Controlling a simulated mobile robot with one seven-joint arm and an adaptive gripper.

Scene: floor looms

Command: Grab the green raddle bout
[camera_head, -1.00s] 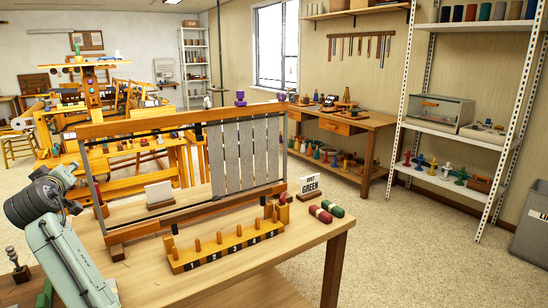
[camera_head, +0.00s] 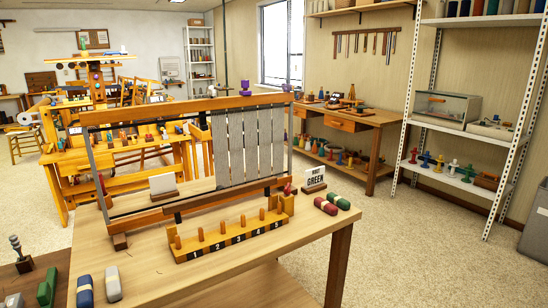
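A green bout (camera_head: 339,202) lies on the right end of the near wooden table (camera_head: 330,228), beside a dark red bout (camera_head: 325,206). A blue bout with a pale band (camera_head: 85,291) and a pale bout (camera_head: 112,284) lie at the table's left front. Another green, bout-like piece (camera_head: 47,287) is further left on a darker surface; I cannot tell exactly what it is. My gripper is not in view.
A wooden frame with grey hanging strips (camera_head: 250,145) stands along the table's back. In front is a numbered peg rack (camera_head: 230,240) with upright pegs. The table's middle front is clear. A metal shelf (camera_head: 470,130) stands far right.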

